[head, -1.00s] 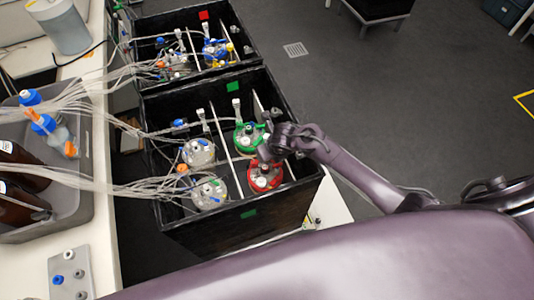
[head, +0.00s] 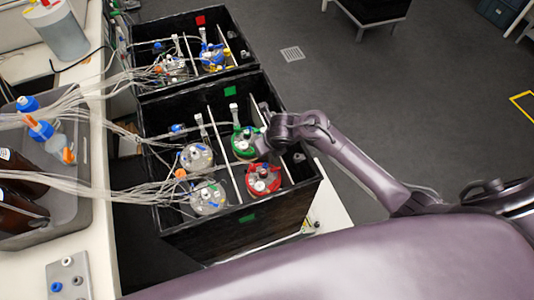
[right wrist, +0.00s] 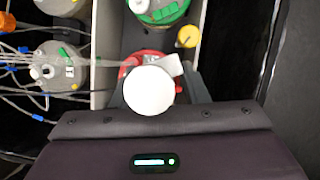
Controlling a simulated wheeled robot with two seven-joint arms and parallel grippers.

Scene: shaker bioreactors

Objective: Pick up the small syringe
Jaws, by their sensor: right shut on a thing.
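My right gripper (head: 264,142) is inside the near black box, above and between the green-lidded vessel (head: 243,148) and the red-lidded vessel (head: 264,182). In the right wrist view, a white round end (right wrist: 149,91) with a pale flat tab beside it sits between the dark fingers; I take it as the small syringe seen end-on. The right gripper (right wrist: 152,98) is shut on it. The rest of its body is hidden beneath the disc. The red lid shows partly behind it. My left gripper is not in view.
The near black box (head: 240,222) has dividers and two clear vessels (head: 208,198) with tubing on the left. A second black box (head: 152,22) stands behind. A grey bin (head: 84,150) with bottles is on the bench at left. Floor at right is open.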

